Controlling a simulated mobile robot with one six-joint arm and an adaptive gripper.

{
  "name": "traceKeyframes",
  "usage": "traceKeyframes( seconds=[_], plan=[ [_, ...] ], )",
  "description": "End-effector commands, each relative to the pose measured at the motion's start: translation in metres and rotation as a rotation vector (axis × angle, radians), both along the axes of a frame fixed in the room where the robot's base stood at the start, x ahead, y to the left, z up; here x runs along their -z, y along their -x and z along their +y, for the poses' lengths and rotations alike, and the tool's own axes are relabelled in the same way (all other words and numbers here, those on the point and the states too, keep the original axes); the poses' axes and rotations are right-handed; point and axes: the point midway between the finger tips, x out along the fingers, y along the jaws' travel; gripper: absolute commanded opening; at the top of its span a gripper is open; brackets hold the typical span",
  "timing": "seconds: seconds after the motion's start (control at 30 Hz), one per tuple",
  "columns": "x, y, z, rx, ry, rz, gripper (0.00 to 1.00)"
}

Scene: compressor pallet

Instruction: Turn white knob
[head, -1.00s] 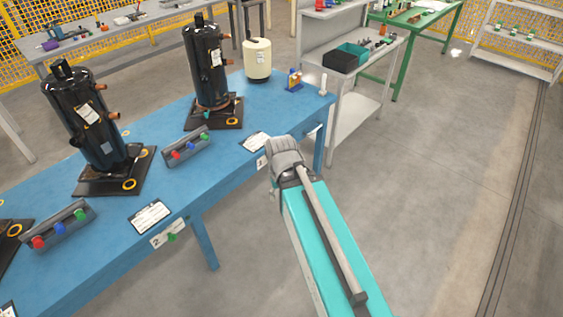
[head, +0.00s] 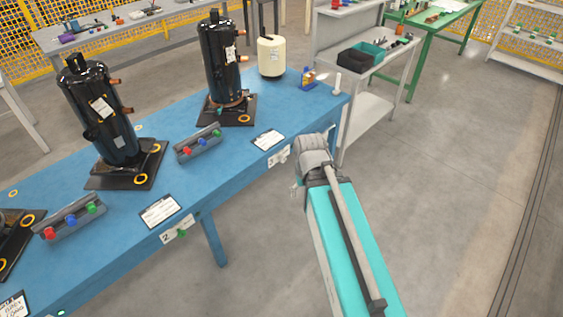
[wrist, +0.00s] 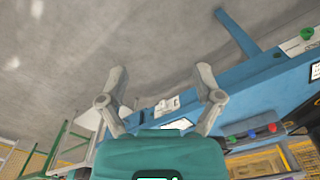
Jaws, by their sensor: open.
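A pale plate marked 1 (head: 278,156) is on the front edge of the blue table in the head view, partly beside my arm. In the wrist view, this plate (wrist: 167,105) shows between and below my fingertips, with a small white knob on it, too small to make out well. My gripper (wrist: 161,72) is open and empty, its two fingers spread on either side of the plate in that view. In the head view, it is mostly hidden by my arm, and a fingertip shows just left of it, apart from the table edge.
The blue table (head: 140,258) holds black compressors (head: 220,60), grey holders with red, blue and green knobs (head: 198,145), and a cream tank (head: 271,57). A plate marked 2 (head: 170,238) has a green knob (head: 181,233). A grey shelf cart (head: 363,110) stands behind. The floor at right is clear.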

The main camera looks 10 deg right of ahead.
Motion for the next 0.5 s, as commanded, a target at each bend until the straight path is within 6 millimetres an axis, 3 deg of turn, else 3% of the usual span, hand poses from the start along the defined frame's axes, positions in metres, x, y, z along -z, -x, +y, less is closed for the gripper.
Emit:
traceKeyframes(
  seconds=[0.5],
  plan=[
    [0.0042, -0.0031, 0.0004, -0.007, -0.008, -0.005, 0.84]
  ],
)
